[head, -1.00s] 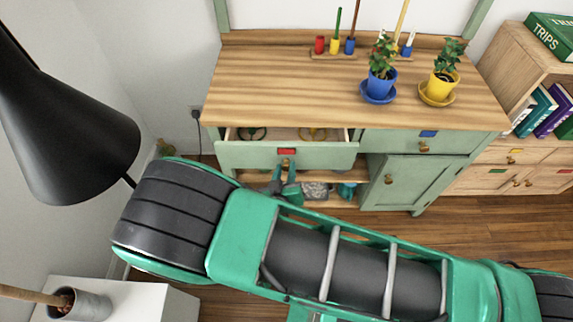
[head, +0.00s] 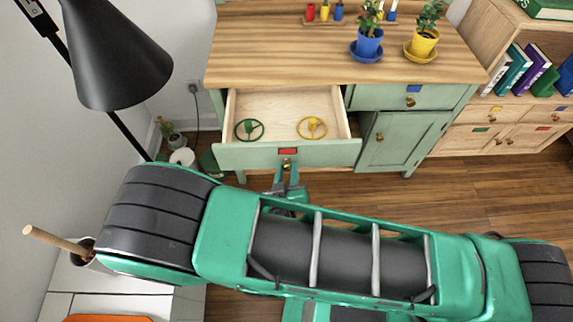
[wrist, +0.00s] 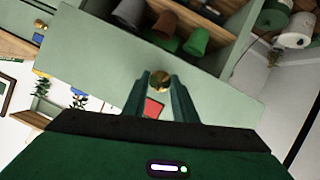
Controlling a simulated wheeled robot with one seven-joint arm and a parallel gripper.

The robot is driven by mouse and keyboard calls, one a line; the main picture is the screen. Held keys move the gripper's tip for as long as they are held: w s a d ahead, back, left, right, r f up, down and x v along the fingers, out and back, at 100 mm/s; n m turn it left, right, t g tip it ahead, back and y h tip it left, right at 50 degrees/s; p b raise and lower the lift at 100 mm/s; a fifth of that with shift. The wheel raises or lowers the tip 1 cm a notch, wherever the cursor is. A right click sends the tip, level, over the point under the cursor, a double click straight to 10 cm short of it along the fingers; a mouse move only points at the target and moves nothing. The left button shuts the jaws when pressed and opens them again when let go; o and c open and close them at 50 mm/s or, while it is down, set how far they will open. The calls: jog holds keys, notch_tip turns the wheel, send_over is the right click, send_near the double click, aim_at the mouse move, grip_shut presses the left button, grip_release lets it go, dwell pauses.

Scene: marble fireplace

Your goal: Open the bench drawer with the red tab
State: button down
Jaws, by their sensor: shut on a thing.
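The bench drawer (head: 240,158) with the red tab (head: 287,151) stands well out from the green bench. Its pale wooden inside shows, with a green wheel (head: 249,129) and a yellow wheel (head: 312,127) lying in it. My gripper (head: 287,172) is at the middle of the drawer front, shut on the brass knob (head: 287,163) below the red tab. In the wrist view the knob (wrist: 159,81) sits between my two fingertips (wrist: 160,84), and the red tab (wrist: 153,108) shows between the fingers.
A drawer with a blue tab (head: 388,90) and a cupboard door (head: 398,139) beside it are shut. Potted plants in a blue pot (head: 368,43) and a yellow pot (head: 423,43) stand on the bench top. A black lamp (head: 115,55) is at the left. Floor at the right is clear.

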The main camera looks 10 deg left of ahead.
jog(key=shift+s+a, duration=0.1)
jog(key=c, duration=1.4)
grip_release()
jog(key=shift+c, duration=0.2)
